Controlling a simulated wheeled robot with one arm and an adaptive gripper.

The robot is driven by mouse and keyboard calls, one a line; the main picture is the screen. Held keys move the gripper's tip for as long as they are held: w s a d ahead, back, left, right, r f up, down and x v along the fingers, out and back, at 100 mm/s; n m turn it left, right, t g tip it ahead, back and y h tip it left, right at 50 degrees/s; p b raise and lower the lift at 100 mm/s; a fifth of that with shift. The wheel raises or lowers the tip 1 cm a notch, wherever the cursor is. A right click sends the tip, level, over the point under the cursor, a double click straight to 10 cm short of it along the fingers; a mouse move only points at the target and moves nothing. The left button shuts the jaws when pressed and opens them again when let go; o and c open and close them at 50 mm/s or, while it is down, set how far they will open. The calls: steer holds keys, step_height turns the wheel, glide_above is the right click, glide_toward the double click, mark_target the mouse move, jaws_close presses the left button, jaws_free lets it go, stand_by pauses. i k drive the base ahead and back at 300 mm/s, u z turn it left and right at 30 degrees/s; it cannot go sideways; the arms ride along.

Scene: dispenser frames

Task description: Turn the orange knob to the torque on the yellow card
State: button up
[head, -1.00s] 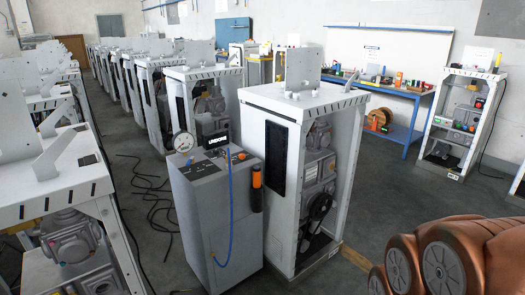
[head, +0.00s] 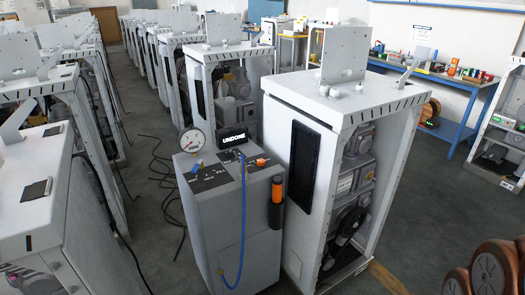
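A grey dispenser cabinet (head: 200,205) stands left of centre in the head view. On its dark top panel is a small orange part (head: 262,162), which may be the orange knob; it is too small to make out its setting. A round white dial gauge (head: 192,142) stands at the back left of the top. I cannot make out a yellow card. My gripper is not in view.
A tall white machine frame (head: 305,110) stands right beside the cabinet. Another white frame (head: 35,200) stands at the left, with floor (head: 150,205) and black cables between. A blue workbench (head: 455,130) is at the back right.

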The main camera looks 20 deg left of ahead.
mark_target(261, 162)
steer(key=u, duration=0.45)
steer(key=i, duration=0.7)
steer(key=u, duration=1.15)
steer(key=i, duration=0.25)
steer(key=u, duration=0.1)
